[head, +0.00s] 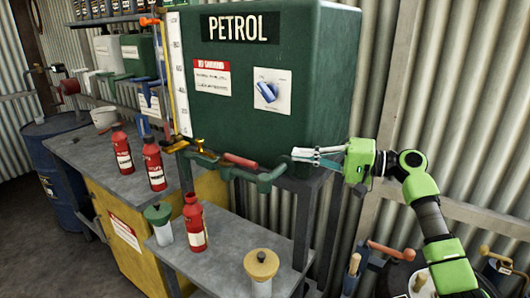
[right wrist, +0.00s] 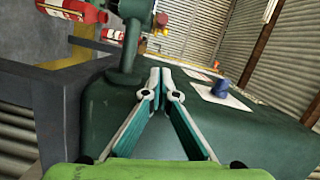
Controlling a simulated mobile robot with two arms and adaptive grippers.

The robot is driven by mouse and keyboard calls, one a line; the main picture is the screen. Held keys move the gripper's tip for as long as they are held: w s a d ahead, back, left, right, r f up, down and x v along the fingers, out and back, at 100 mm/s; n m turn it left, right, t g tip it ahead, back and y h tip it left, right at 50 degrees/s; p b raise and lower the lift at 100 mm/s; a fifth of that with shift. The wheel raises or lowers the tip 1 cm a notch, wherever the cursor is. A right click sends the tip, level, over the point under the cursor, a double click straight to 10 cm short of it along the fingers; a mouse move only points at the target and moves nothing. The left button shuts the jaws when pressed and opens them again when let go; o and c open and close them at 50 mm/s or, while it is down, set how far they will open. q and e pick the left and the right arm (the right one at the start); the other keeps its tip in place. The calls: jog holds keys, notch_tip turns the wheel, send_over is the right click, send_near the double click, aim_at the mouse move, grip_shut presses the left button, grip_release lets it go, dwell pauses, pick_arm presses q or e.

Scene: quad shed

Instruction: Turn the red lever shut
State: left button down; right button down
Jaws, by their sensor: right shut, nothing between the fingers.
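The red lever (head: 240,160) sits on the green outlet pipe (head: 268,178) below the front of the green petrol tank (head: 300,65). It lies roughly along the pipe, sloping slightly down to the right. My right gripper (head: 296,155) is shut and empty, to the right of the lever and apart from it, in front of the tank's lower part. In the right wrist view its fingertips (right wrist: 160,78) meet beside a dark green pipe (right wrist: 132,45). I cannot clearly make out the lever in that view. My left gripper is not in view.
Red bottles (head: 194,225) and a green-lidded jar (head: 158,222) stand on the lower shelf and bench left of the pipe. A yellow-lidded jar (head: 261,270) stands at the shelf's front. A brass tap (head: 175,147) is left of the lever. Dark posts support the tank.

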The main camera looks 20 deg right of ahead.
aim_at(238, 162)
jog(key=p+x, duration=0.3)
jog(key=x, duration=0.4)
jog(key=shift+w+a+r, duration=0.2)
jog(key=shift+w+a, duration=0.05)
jog(key=shift+a, duration=0.1)
jog(key=s+a+p, duration=0.1)
jog(key=s+a+f+p, duration=0.1)
jog(key=a, duration=0.1)
jog(key=shift+s+f, duration=0.2)
